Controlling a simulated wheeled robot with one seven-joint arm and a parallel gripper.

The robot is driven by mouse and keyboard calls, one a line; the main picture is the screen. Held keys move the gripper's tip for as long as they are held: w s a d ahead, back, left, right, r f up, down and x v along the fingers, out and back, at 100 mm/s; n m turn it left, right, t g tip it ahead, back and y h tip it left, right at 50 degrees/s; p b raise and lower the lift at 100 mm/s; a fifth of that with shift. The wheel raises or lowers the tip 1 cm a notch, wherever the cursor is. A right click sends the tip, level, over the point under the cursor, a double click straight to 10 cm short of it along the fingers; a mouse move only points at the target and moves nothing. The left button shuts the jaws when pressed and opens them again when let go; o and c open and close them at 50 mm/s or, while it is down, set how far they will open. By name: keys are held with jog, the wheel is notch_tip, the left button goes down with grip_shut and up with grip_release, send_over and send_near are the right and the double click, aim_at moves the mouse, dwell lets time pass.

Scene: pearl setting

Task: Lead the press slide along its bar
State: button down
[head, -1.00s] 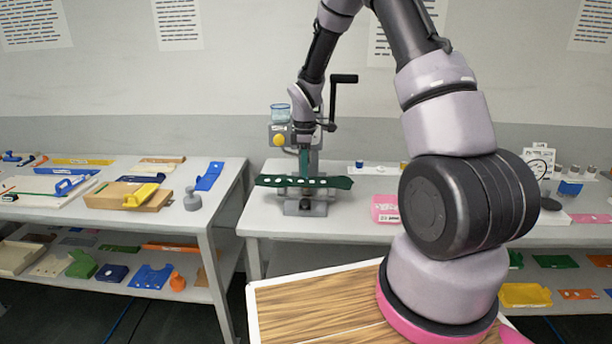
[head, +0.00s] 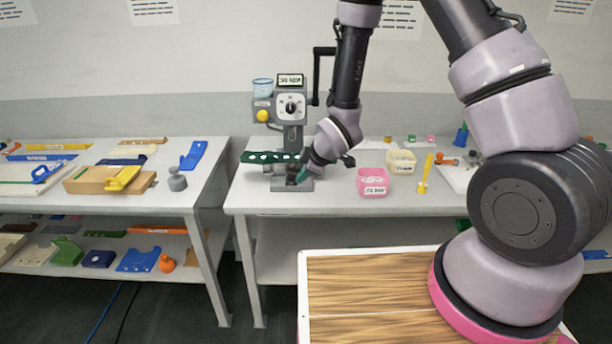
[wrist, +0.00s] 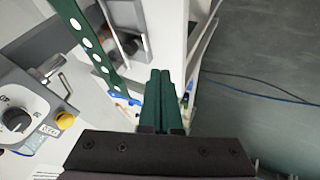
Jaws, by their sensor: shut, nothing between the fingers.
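The press (head: 291,110) is a grey machine with a dial, a yellow knob and a black crank, standing on the middle table. The holed bar (wrist: 82,38) also runs along the upper left of the wrist view. I cannot tell which part is the slide. My gripper (head: 301,177), with green fingers, is low at the right side of the press. In the wrist view its fingers (wrist: 160,82) are together and empty, right of the bar.
A pink bin (head: 373,181), a cream bin (head: 401,162) and a yellow tool (head: 424,174) stand right of the press. The left table (head: 187,209) holds boards and a grey weight (head: 177,179). A wooden top (head: 375,285) lies in front. A gap separates the tables.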

aim_at(292, 174)
jog(key=x, duration=0.7)
jog(key=shift+w+a+f, duration=0.1)
jog(key=shift+f, duration=0.15)
jog(key=w, duration=0.2)
jog(key=shift+w+f, duration=0.1)
jog(key=shift+w, duration=0.2)
jog(key=shift+w+a, duration=0.1)
jog(key=shift+w, duration=0.75)
jog(key=w, duration=0.3)
jog(key=shift+w, duration=0.75)
